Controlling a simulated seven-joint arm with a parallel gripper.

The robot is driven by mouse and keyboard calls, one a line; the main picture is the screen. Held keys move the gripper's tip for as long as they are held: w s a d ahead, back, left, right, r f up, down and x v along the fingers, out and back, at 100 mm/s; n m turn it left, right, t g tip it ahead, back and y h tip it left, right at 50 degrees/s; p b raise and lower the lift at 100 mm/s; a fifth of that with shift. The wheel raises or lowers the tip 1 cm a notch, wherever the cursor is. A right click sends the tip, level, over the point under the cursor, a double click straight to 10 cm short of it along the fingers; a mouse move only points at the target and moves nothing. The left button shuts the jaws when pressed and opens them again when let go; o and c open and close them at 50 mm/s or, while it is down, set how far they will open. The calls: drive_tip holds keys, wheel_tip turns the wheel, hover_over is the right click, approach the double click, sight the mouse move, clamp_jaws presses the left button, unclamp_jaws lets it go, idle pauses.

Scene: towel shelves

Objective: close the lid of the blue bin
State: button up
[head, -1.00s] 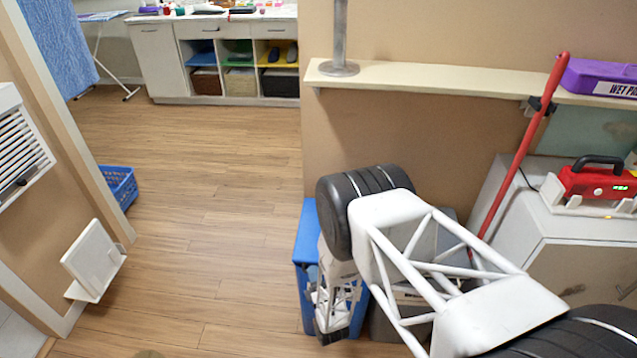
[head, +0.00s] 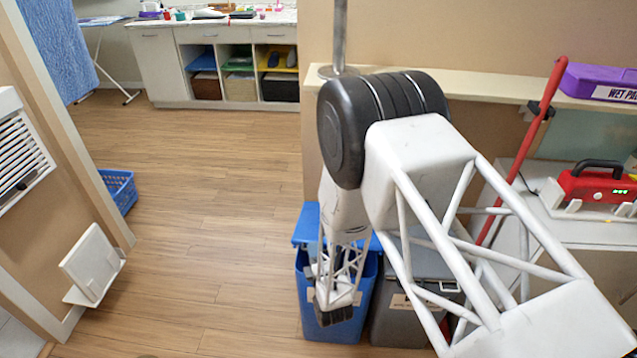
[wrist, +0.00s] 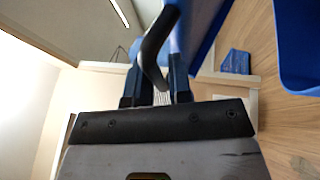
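The blue bin (head: 367,288) stands on the floor in front of the wall, partly hidden by my arm. Its blue lid (head: 306,224) is raised at the back of the bin, and much of it is behind my wrist. My gripper (head: 334,312) hangs at the front of the bin in the head view, its fingers not clear there. In the wrist view, my two fingers (wrist: 158,85) are fairly close together, with a dark curved bar (wrist: 152,55) between them. I cannot tell whether they clamp it. Blue surfaces show beside and above the fingers.
A grey bin (head: 392,318) stands right beside the blue one. A shelf (head: 480,88), a red pole (head: 520,155) and a cabinet with a red device (head: 597,186) are to the right. Open wood floor (head: 215,215) lies to the left, with a blue basket (head: 121,188) near the doorway.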

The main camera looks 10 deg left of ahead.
drive_tip(key=w+r, duration=1.2)
drive_tip(key=r, duration=0.4)
drive_tip(key=shift+w+r, duration=0.35)
drive_tip(key=shift+s, duration=0.1)
drive_tip(key=f+v, duration=0.1)
drive_tip(key=v, duration=0.7)
drive_tip(key=shift+d+f, duration=0.3)
drive_tip(key=shift+f, duration=0.2)
idle(0.8)
drive_tip(key=shift+a, duration=0.1)
idle(0.4)
drive_tip(key=shift+c, duration=0.5)
